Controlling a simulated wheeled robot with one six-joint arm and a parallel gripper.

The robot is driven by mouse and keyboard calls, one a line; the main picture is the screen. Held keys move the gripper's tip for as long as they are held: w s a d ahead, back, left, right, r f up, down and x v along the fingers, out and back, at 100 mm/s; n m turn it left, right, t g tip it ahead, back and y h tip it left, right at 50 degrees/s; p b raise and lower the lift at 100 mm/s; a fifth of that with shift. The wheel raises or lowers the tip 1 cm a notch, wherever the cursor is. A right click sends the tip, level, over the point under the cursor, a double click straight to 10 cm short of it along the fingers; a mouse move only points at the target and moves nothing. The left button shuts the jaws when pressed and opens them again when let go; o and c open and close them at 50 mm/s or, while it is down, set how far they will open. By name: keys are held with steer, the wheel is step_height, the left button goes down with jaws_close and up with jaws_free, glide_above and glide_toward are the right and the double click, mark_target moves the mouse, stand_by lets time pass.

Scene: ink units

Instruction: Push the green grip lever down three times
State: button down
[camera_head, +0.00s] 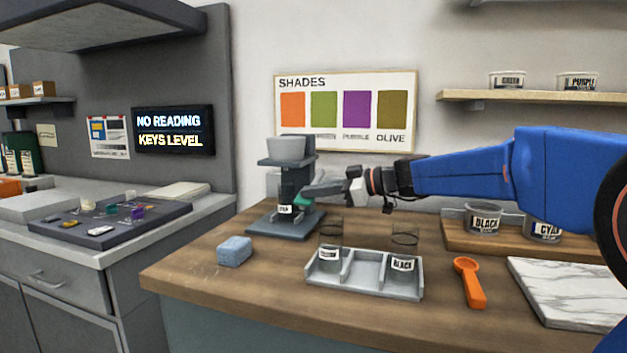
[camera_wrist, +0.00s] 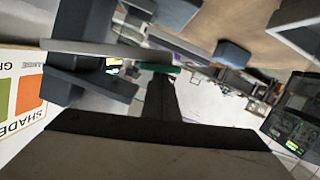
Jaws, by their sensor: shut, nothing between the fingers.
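A grey dispenser (camera_head: 288,148) stands at the back left of the wooden counter. Its green grip lever (camera_head: 301,198) shows as a small green piece on its right side. A labelled cup (camera_head: 285,209) sits under the dispenser. My gripper (camera_head: 308,191) is shut and empty, reaching in from the right at the lever. In the wrist view the green grip (camera_wrist: 160,68) lies right at the tips of my closed fingers (camera_wrist: 160,85). I cannot tell whether they touch it. The fingers partly cover the lever in the head view.
A blue sponge (camera_head: 234,251) lies in front of the dispenser. A grey tray (camera_head: 382,278) holds two glasses labelled at the front. An orange scoop (camera_head: 469,281) and a marble slab (camera_head: 570,290) lie to the right. A screen (camera_head: 172,130) reads "NO READING KEYS LEVEL".

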steer(key=shift+w+d+f, duration=0.1)
steer(key=shift+w+f, duration=0.05)
steer(key=shift+f, duration=0.9)
steer(key=shift+w+d+f, duration=0.1)
steer(key=shift+f, duration=1.1)
steer(key=s+d+r, duration=0.6)
steer(key=d+r, duration=0.1)
steer(key=shift+s+d, duration=0.2)
steer(key=shift+d, duration=0.15)
step_height(320, 180, up, 9)
steer(key=w+d+m+g, duration=0.1)
steer(key=w+m, duration=0.1)
steer(key=shift+w+d+r, duration=0.15)
